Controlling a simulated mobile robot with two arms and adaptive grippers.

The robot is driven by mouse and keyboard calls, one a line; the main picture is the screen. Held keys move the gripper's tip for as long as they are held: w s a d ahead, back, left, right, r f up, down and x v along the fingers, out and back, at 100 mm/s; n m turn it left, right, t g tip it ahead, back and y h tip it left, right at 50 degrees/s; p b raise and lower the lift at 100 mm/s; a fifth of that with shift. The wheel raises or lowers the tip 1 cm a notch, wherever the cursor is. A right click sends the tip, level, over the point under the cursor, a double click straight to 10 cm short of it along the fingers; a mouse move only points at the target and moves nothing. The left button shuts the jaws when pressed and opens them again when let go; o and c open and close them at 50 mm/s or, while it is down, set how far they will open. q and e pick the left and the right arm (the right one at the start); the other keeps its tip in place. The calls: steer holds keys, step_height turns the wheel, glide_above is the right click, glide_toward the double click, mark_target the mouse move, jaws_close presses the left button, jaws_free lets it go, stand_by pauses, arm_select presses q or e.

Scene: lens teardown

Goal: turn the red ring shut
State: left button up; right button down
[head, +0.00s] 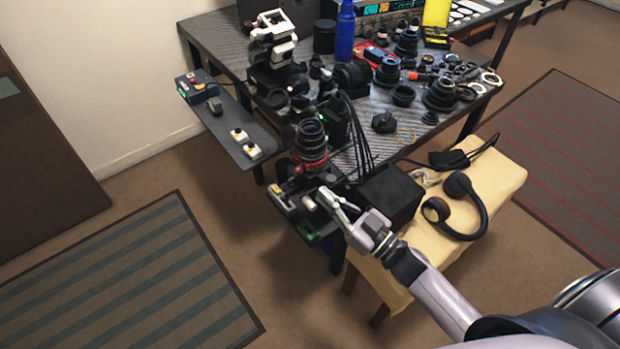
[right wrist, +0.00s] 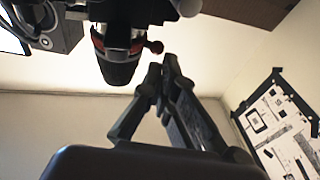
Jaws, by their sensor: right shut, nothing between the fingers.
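The red ring (head: 311,165) sits around the base of an upright black lens (head: 311,138) at the near left corner of the bench. In the right wrist view the red ring (right wrist: 132,47) shows on a dark cylindrical part, with a small red knob (right wrist: 155,47) sticking out to the right. My right gripper (head: 324,194) is just in front of and below the ring in the head view, shut and empty. In the right wrist view its fingertips (right wrist: 163,68) are together, close below the knob; I cannot tell if they touch it. My left gripper is not in view.
A black box (head: 390,197) and headphones (head: 462,205) lie to the right on a yellow-covered stand (head: 500,170). A dark side shelf (head: 237,130) with switches is at left. Several lens parts crowd the bench.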

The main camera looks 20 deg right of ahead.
steer(key=x, duration=0.5)
steer(key=shift+w+a+p, duration=0.1)
steer(key=shift+w+p, duration=0.05)
steer(key=shift+p, duration=0.2)
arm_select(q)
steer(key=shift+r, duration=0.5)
